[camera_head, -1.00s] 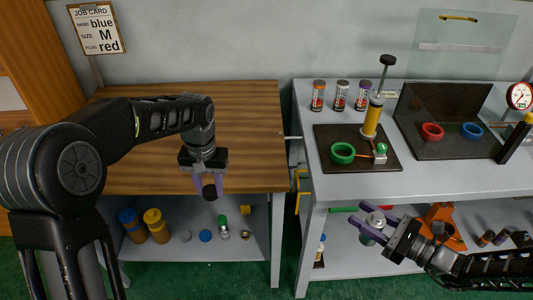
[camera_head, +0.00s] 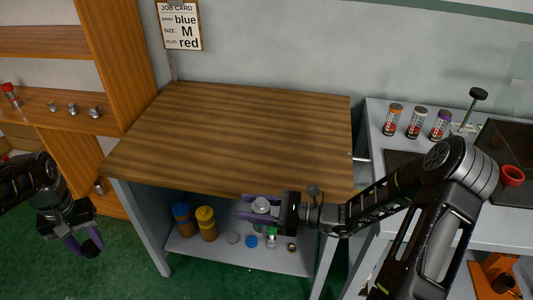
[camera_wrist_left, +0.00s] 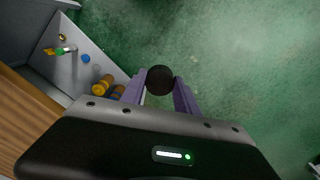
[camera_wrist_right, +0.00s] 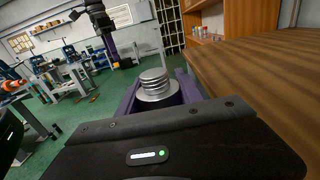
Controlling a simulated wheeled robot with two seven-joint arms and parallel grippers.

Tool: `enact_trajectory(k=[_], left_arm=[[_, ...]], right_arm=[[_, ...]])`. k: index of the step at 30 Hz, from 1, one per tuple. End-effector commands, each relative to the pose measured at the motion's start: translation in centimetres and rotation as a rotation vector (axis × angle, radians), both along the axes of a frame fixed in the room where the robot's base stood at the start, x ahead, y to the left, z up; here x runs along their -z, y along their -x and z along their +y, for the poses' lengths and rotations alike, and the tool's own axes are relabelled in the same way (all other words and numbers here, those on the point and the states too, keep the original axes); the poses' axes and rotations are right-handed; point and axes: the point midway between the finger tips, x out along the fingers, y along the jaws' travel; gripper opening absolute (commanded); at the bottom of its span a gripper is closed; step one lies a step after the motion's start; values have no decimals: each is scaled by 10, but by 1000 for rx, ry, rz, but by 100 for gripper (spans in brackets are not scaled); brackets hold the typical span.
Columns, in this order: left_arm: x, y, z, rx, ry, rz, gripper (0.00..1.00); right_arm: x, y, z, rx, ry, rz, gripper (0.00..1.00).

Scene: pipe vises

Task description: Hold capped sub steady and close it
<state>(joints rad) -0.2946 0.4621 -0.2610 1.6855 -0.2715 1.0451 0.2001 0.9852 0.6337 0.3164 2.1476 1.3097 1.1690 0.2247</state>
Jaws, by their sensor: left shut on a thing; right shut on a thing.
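My left gripper (camera_head: 84,247) is at the far left of the head view, shut on a dark round piece (camera_head: 91,248). The left wrist view shows that black round end (camera_wrist_left: 160,80) between the purple fingers, over green floor. My right gripper (camera_head: 262,208) is in front of the wooden bench's front edge, shut on a silver cylindrical sub (camera_head: 260,205). In the right wrist view the sub (camera_wrist_right: 155,86) stands between the fingers with ringed, thread-like steps toward its top. The two grippers are well apart. I cannot tell whether the sub carries a cap.
The wooden bench top (camera_head: 235,135) is clear. Its lower shelf (camera_head: 210,250) holds orange and blue-capped bottles and small caps. A job card (camera_head: 180,25) reads blue, M, red. A wooden shelf unit (camera_head: 100,60) stands left. A grey table (camera_head: 375,120) at right holds several labelled tubes.

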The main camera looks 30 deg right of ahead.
Motion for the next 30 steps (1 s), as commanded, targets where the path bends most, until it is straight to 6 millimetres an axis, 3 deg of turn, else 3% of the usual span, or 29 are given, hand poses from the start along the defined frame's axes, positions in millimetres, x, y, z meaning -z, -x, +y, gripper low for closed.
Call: enact_trajectory(k=[14,19,25,30], left_arm=[[0,0,0,0,0,0,0],[3,0,0,1,-1,0,0],[11,0,-1,2,-2,-1,0],[14,0,-1,2,-1,-1,0]], right_arm=[[-1,-2,-1,3,0,-1,0],[-1,-17,-14,49,2,-4,0],[-11,-63,-55,187,2,-9,0],[-25,-111,-117,395,2,-7,0]])
